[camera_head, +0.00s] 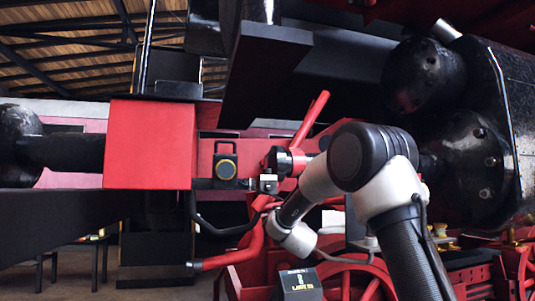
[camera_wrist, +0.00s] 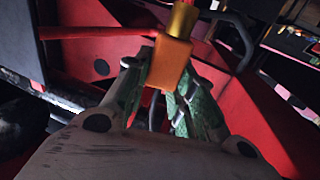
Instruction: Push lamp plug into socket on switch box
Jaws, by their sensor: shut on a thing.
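In the wrist view, my gripper (camera_wrist: 164,82) is shut on an orange block with a yellow upper part, which I take for the lamp plug (camera_wrist: 169,62). Its green-sided fingers lie on either side of the block. My fingers and the plug are hidden behind my arm in the head view.
A red buffer beam block (camera_head: 149,145) is at left, and a large black cylinder (camera_head: 470,150) at right. Red levers and pipes (camera_head: 311,120) stand close around my arm. A dark curved hose (camera_wrist: 240,38) runs beside the plug in the wrist view.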

